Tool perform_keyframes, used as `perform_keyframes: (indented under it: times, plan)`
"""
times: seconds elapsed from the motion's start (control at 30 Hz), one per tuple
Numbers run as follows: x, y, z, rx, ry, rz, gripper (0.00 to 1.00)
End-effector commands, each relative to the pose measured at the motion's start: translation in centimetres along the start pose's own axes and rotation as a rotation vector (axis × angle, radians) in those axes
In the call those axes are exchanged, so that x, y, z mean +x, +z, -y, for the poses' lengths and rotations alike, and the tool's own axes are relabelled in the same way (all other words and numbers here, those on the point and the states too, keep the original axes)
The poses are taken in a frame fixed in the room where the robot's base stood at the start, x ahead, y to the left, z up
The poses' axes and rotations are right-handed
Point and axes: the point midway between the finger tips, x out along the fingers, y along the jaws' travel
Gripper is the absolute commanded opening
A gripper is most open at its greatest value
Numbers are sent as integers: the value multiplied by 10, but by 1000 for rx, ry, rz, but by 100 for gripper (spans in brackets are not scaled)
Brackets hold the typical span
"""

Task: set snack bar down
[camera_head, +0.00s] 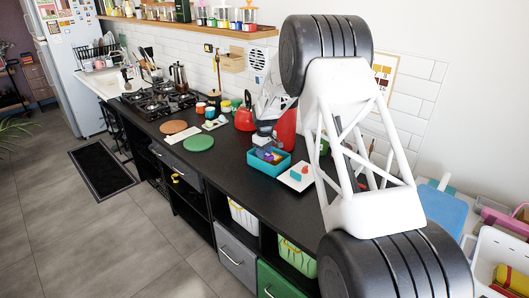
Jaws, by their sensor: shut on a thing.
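My gripper (264,142) is small in the view, over the teal open box (262,171) on the black counter. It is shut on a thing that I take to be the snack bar. A small purple-blue piece (264,153) shows just below the fingers, but I cannot tell whether it is the held bar or lies in the box. Yellow and dark small items (273,157) also show inside the box. The fingertips are too small and partly hidden to see the grasp clearly.
A white tray (292,182) with small red and teal items is right of the box. A red kettle (244,118) and a red container (286,130) stand behind. Green (198,143) and brown (173,127) round mats lie left. The counter's front strip is clear.

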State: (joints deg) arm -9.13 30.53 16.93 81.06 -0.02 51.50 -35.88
Motion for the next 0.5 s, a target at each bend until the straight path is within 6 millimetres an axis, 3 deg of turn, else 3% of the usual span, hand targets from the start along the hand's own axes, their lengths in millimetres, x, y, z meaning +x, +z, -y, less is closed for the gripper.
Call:
perform_keyframes:
  times: [0.47,0.5]
  plan:
    - [8,0,0,0,0,0,12]
    - [8,0,0,0,0,0,40]
